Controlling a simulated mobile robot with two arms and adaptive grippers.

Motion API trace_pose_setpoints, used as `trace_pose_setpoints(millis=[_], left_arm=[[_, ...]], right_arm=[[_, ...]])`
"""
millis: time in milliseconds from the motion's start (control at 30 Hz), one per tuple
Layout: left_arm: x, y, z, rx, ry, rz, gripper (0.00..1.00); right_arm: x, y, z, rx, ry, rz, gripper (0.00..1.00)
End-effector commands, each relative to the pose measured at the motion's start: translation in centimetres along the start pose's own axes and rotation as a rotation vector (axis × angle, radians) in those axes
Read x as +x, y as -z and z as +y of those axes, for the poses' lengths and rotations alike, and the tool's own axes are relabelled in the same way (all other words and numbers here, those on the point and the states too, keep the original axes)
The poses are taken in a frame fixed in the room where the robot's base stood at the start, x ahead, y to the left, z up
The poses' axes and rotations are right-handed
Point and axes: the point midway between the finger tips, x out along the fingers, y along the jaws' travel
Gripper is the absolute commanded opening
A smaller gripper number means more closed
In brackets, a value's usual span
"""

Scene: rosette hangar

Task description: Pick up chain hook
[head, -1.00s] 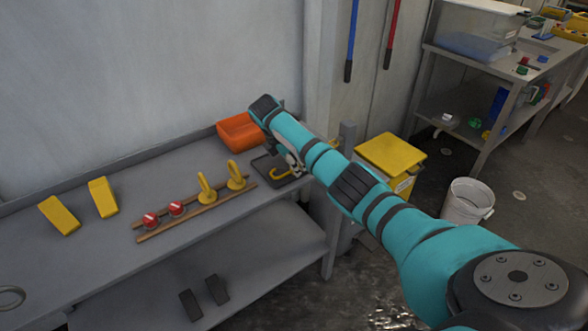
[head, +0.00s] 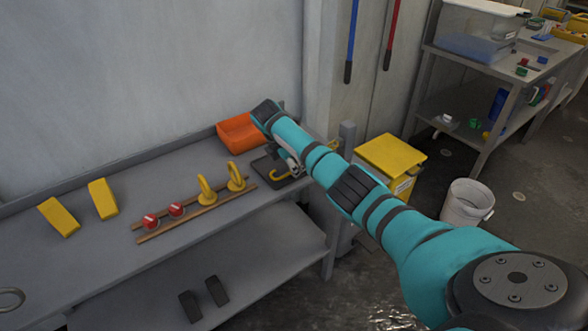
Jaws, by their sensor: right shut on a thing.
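A yellow chain hook (head: 280,176) shows at the right end of the grey workbench, over a dark tray (head: 264,167). My right arm reaches in from the lower right, and my right gripper (head: 292,170) points down beside the tray. It is shut on the chain hook, though the arm partly hides the fingers and the grip itself. I cannot tell whether the hook still touches the tray. My left gripper is not in view.
An orange bin (head: 238,132) stands behind the tray against the wall. Two wooden rails (head: 190,214) to the left carry two red-topped round pieces (head: 150,221) and two yellow ring-like pieces (head: 207,190). Two yellow blocks (head: 102,198) lie further left. A yellow bin (head: 392,154) stands right.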

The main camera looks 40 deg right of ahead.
Motion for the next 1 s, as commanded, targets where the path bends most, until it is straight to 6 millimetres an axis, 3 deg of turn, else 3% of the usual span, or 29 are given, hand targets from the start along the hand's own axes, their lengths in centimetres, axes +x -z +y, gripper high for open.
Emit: trace_pose_setpoints(millis=[167,600,1000], left_arm=[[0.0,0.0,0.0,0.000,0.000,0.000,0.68],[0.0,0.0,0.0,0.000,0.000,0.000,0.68],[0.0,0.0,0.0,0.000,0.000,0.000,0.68]], right_arm=[[-1.0,-0.4,0.1,0.001,-0.002,0.000,0.00],[-8.3,-3.5,0.1,0.001,-0.003,0.000,0.00],[-9.3,-3.9,0.0,0.001,0.000,0.000,0.00]])
